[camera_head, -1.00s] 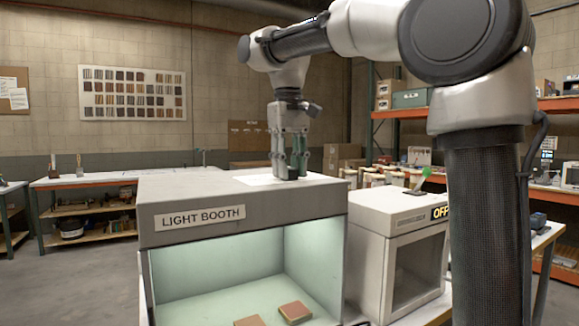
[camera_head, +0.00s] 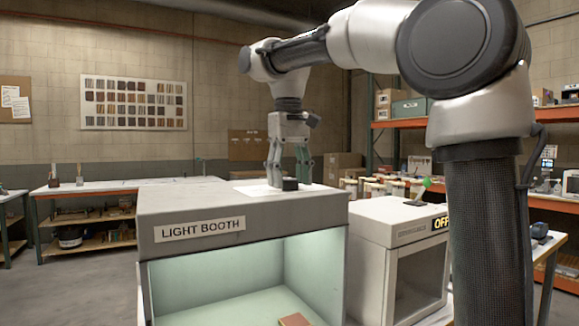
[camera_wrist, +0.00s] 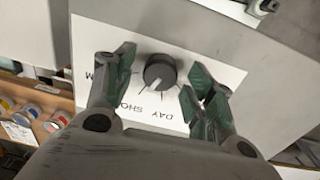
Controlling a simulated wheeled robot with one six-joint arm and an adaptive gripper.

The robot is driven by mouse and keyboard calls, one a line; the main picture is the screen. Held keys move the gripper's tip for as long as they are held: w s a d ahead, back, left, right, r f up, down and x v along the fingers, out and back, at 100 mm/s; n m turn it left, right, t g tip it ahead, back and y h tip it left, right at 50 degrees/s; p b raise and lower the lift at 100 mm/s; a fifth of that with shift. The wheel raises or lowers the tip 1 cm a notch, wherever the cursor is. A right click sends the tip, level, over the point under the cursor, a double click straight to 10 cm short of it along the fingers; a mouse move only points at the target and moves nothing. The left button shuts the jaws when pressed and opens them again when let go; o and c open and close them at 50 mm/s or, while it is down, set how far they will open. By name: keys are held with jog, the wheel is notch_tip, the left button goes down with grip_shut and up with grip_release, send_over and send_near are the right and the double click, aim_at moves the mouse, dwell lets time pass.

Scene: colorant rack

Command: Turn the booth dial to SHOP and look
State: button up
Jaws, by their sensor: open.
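The light booth (camera_head: 245,270) is a grey box with a lit, pale green interior. The dark round booth dial (camera_head: 290,184) sits on a white plate (camera_head: 258,190) on its top. In the wrist view the dial (camera_wrist: 160,71) shows a pale mark pointing down and slightly left, near the DAY and SHOP lettering, which reads upside down. I cannot tell which setting it marks. SHOP is partly hidden by a finger. My gripper (camera_head: 288,176) is open above the booth top, with its fingers on either side of the dial and gaps showing in the wrist view.
A reddish-brown sample block (camera_head: 294,320) lies in the booth. A smaller white cabinet (camera_head: 398,255) with an OFF display (camera_head: 440,223) stands to the right. Cans (camera_head: 375,186) and orange shelving (camera_head: 400,124) are behind it. A long bench (camera_head: 120,185) stands at the back left.

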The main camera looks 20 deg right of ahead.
aim_at(289, 179)
notch_tip(289, 179, up, 12)
dwell(0.4)
jog(key=shift+s+a+f, duration=0.1)
jog(key=shift+s+f, duration=0.05)
